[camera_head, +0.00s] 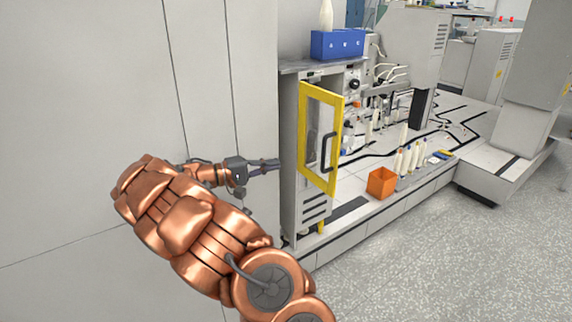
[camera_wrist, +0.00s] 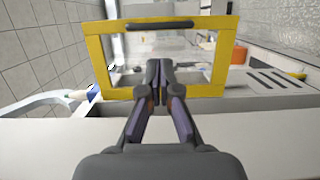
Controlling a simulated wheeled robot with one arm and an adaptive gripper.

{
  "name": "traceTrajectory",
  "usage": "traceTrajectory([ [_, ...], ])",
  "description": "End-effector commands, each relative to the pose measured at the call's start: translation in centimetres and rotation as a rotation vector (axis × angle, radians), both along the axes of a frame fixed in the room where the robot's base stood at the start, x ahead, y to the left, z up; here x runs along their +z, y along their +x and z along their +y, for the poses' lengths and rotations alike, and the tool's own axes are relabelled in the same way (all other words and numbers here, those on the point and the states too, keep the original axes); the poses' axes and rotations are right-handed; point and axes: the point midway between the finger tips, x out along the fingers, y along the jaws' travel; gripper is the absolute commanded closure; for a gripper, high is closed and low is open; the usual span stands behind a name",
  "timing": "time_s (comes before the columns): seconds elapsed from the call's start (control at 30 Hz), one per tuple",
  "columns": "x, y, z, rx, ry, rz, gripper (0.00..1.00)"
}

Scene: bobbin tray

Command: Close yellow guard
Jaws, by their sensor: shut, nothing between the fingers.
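The yellow guard (camera_head: 304,137) is a yellow frame with a clear pane and a dark handle (camera_head: 328,151). It stands swung out from the front of a grey cabinet (camera_head: 289,150). My gripper (camera_head: 279,164) is shut and empty, just left of the cabinet's side in the head view. In the wrist view the guard (camera_wrist: 97,62) spans the upper middle, with its handle (camera_wrist: 158,24) along the top bar. My gripper's fingertips (camera_wrist: 160,64) overlap the guard's opening in that view. I cannot tell whether they touch it.
A blue box (camera_head: 337,44) sits on top of the cabinet. An orange bin (camera_head: 381,183) and several white bobbins stand on the tiled platform to the right. A large pale wall is behind my arm. The speckled floor (camera_head: 440,260) at the front right is clear.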

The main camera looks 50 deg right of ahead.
Motion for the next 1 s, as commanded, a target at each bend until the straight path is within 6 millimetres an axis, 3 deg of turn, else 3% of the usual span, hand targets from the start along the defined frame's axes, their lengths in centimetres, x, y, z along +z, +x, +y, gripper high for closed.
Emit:
traceTrajectory([
  [0.6, 0.0, -5.2, -9.0, -0.004, 0.003, 0.001, 1.0],
  [0.8, 0.0, -6.2, -10.7, -0.004, 0.001, 0.0, 1.0],
  [1.0, -0.1, -6.4, -11.1, -0.001, 0.001, 0.0, 1.0],
])
